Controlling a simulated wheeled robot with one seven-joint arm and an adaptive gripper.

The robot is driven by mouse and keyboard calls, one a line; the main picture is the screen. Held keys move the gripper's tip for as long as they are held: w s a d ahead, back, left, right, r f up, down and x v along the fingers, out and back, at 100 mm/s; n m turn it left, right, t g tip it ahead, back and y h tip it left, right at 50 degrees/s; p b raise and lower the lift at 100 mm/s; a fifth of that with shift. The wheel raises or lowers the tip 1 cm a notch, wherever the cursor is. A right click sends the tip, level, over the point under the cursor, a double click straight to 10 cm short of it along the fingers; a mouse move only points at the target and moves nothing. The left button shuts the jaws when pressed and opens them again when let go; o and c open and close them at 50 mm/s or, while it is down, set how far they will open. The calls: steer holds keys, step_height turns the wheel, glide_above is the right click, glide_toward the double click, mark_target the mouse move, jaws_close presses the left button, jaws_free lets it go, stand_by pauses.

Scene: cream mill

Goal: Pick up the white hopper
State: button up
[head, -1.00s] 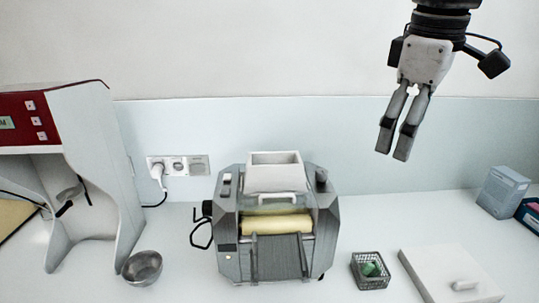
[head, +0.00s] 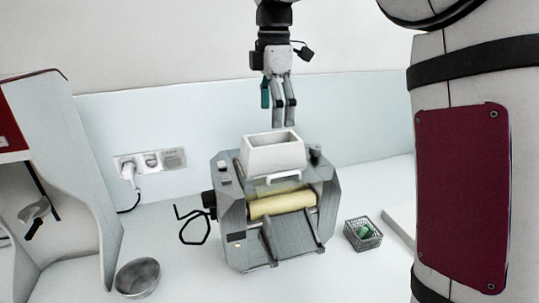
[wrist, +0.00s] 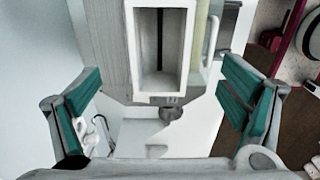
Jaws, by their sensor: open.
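The white hopper (head: 272,155) is a box with an open top and a small handle on its front. It sits upright on top of the grey mill (head: 238,226), above the yellow roller (head: 283,203). My gripper (head: 285,124) hangs just above the hopper, fingers pointing down, empty. In the wrist view the hopper (wrist: 142,55) lies between and beyond my two spread fingers (wrist: 160,110), and its hollow inside shows. Neither finger appears to touch it. The teal pads face inward.
A metal bowl (head: 138,277) stands left of the mill. A wire basket with green contents (head: 362,233) stands right of it. A wall socket with a plug (head: 150,163) is behind left. A red and white machine (head: 60,170) fills the left. My arm covers the right side.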

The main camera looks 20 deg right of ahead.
mark_target(273, 142)
steer(key=shift+f+p, duration=0.85)
steer(key=shift+f, duration=3)
steer(key=c, duration=1.4)
